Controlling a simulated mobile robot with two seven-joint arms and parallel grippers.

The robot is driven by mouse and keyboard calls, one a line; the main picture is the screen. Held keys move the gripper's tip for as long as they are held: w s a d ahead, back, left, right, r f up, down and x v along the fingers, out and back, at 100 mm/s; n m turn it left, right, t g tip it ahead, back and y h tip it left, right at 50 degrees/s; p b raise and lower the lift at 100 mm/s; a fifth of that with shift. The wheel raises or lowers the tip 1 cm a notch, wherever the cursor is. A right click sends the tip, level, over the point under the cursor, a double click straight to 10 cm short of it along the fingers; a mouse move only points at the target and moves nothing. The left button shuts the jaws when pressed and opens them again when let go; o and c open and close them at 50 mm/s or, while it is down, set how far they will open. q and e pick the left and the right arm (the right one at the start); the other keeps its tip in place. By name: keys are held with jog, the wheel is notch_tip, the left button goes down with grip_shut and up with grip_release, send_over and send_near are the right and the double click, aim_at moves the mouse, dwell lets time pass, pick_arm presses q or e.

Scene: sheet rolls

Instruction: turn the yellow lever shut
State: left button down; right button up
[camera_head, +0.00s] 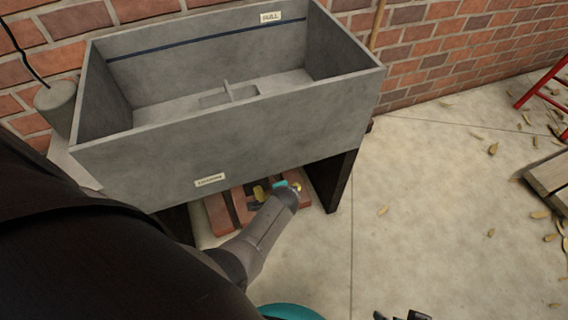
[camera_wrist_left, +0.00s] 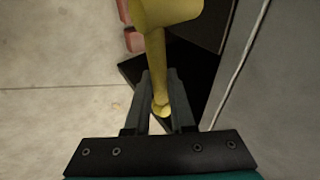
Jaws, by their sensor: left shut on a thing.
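The yellow lever (camera_wrist_left: 157,58) shows in the left wrist view as a slim stem. It runs from a thick yellow body at the top to a small rounded end low between my fingers. My left gripper (camera_wrist_left: 159,80) is shut on this stem, one dark finger on each side. In the head view, my left arm reaches under the front of the grey basin, where small yellow parts of the lever (camera_head: 258,192) show; the gripper's fingers are mostly hidden there. Dark tips of my right gripper (camera_head: 402,316) show at the bottom edge, mostly cut off.
The grey basin (camera_head: 240,150), with a FULL label inside, stands on dark legs (camera_head: 333,182) against a brick wall. Reddish bricks (camera_head: 221,215) lie beneath it. A wooden pallet (camera_head: 550,180) and red frame (camera_head: 543,85) are at right. The floor between is clear except for leaves.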

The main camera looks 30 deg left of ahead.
pick_arm(q)
jog(key=shift+f, duration=0.3)
pick_arm(e)
jog(key=shift+w+r, duration=0.2)
jog(key=shift+r, duration=0.45)
pick_arm(q)
jog(key=shift+g+y, duration=0.3)
jog(key=c, duration=1.1)
grip_release()
jog(key=shift+o, duration=0.2)
pick_arm(e)
jog(key=shift+a+r, duration=0.1)
pick_arm(q)
jog(key=p+v, duration=0.5)
jog(key=v, duration=0.2)
jog(key=shift+s+r, duration=0.2)
pick_arm(e)
jog(key=s+d+f, duration=0.3)
jog(key=s+f, duration=0.2)
jog(key=f, duration=0.5)
jog(key=shift+s+f+g, duration=0.3)
jog(key=shift+f+g, duration=0.05)
jog(key=shift+g, duration=0.05)
jog(key=shift+h, duration=0.3)
